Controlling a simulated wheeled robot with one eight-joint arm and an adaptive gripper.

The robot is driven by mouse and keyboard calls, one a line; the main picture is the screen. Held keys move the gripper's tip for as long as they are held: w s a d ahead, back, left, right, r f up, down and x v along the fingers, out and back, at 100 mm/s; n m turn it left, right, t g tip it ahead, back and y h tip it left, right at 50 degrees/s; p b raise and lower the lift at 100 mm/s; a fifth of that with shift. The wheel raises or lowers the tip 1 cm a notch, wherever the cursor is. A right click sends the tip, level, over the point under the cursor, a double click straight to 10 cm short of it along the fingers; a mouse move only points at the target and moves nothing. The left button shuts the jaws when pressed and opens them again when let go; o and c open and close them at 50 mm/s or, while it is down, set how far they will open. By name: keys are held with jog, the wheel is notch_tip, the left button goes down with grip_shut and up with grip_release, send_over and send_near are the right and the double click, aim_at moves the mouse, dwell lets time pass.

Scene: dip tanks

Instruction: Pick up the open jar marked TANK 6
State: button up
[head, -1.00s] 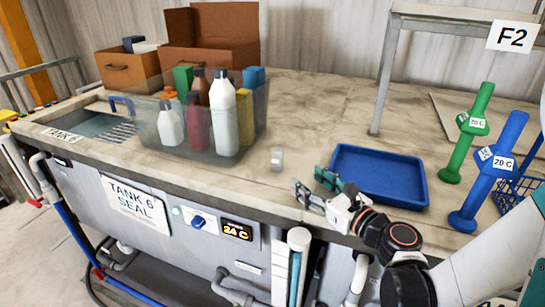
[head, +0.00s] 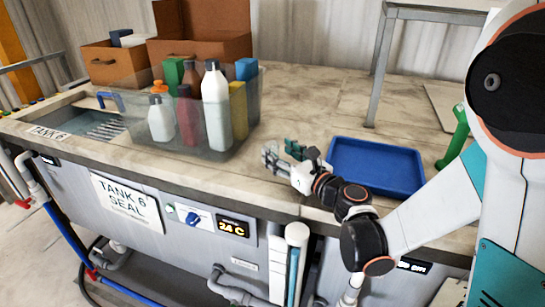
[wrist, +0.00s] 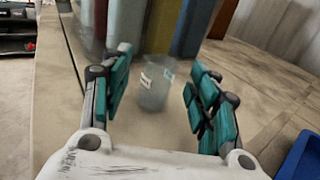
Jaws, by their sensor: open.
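A small clear jar (wrist: 155,85) with a white label stands upright on the worktop in the wrist view. Its label is too blurred to read. My gripper (wrist: 158,98) is open, with its teal-padded fingers to the left and right of the jar. The jar is ahead, between the fingertips, and I see no finger touching it. In the head view my gripper (head: 289,152) is low over the worktop, left of the blue tray. There the fingers cover most or all of the jar's place, and I cannot make the jar out clearly.
A clear bin (head: 248,125) of bottles and boxes stands just beyond the jar. A blue tray (head: 375,144) lies to the right of my gripper. A sunken tank (head: 95,123) with a TANK 6 label is at the left.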

aim_at(277, 148)
jog(key=b+x, duration=0.1)
jog(key=x, duration=0.3)
jog(key=shift+w+r, duration=0.1)
jog(key=shift+w, duration=0.05)
jog(key=shift+c, duration=0.2)
jog(key=c, duration=1)
jog(key=shift+r, duration=0.1)
